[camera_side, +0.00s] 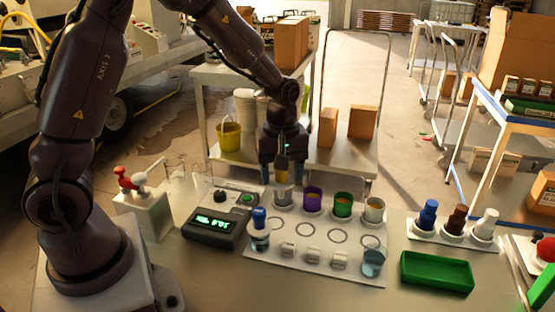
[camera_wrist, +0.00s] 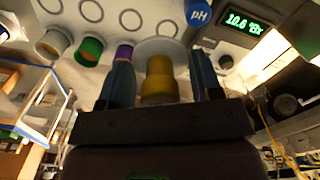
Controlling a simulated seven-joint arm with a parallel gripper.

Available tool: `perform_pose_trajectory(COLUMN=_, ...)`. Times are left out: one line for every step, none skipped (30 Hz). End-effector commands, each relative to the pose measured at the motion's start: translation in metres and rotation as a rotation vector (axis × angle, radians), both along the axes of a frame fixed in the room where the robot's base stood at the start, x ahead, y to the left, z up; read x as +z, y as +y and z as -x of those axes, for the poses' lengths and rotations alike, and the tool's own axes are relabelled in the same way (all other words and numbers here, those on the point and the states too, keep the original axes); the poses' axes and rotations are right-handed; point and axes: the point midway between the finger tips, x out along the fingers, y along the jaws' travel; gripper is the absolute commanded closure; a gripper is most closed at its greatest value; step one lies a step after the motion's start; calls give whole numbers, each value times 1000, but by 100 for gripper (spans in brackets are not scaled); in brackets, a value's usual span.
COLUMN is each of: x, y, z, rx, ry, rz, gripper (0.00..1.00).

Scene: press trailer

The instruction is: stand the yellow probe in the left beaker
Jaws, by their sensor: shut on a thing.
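The yellow probe (camera_side: 282,171) stands upright between the fingers of my gripper (camera_side: 283,163), at the left end of the back row of cups. My gripper is shut on it, and its yellow top also shows between the fingers in the wrist view (camera_wrist: 158,76). A grey cup (camera_side: 283,197) is directly below; whether the probe's lower end is inside it is unclear. A clear beaker (camera_side: 260,241) at the rack's front left holds a blue-capped pH probe. Another clear beaker (camera_side: 373,264) with bluish liquid stands at the front right.
Purple (camera_side: 313,201), green (camera_side: 343,206) and white (camera_side: 374,211) cups stand close to the right of my gripper. A meter with a lit display (camera_side: 214,223) lies left of the rack (camera_side: 310,270). A green tray (camera_side: 437,272) is at right.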

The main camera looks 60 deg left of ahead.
Motion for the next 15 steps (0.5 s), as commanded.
perform_pose_trajectory(x=-8, y=-15, z=-11, rx=-42, ry=2, rz=-1, gripper=70)
perform_pose_trajectory(x=-12, y=-24, z=-19, rx=-62, ry=2, rz=-1, gripper=70)
perform_pose_trajectory(x=-19, y=-37, z=-30, rx=-83, ry=2, rz=-1, gripper=70)
perform_pose_trajectory(x=-23, y=-48, z=-38, rx=-97, ry=2, rz=-1, gripper=70)
perform_pose_trajectory(x=-27, y=-60, z=-47, rx=-108, ry=1, rz=0, gripper=70)
perform_pose_trajectory(x=-33, y=-75, z=-58, rx=-118, ry=0, rz=-1, gripper=70)
perform_pose_trajectory(x=-37, y=-87, z=-65, rx=-122, ry=1, rz=0, gripper=70)
perform_pose_trajectory(x=-41, y=-99, z=-73, rx=-121, ry=1, rz=-1, gripper=70)
perform_pose_trajectory(x=-45, y=-114, z=-82, rx=-119, ry=-1, rz=-1, gripper=70)
perform_pose_trajectory(x=-48, y=-126, z=-88, rx=-115, ry=0, rz=-1, gripper=70)
perform_pose_trajectory(x=-51, y=-136, z=-94, rx=-108, ry=-1, rz=-1, gripper=70)
perform_pose_trajectory(x=-53, y=-148, z=-101, rx=-95, ry=0, rz=0, gripper=70)
perform_pose_trajectory(x=-54, y=-155, z=-106, rx=-82, ry=-2, rz=0, gripper=70)
perform_pose_trajectory(x=-54, y=-162, z=-110, rx=-69, ry=-1, rz=0, gripper=70)
perform_pose_trajectory(x=-53, y=-167, z=-115, rx=-48, ry=-3, rz=0, gripper=70)
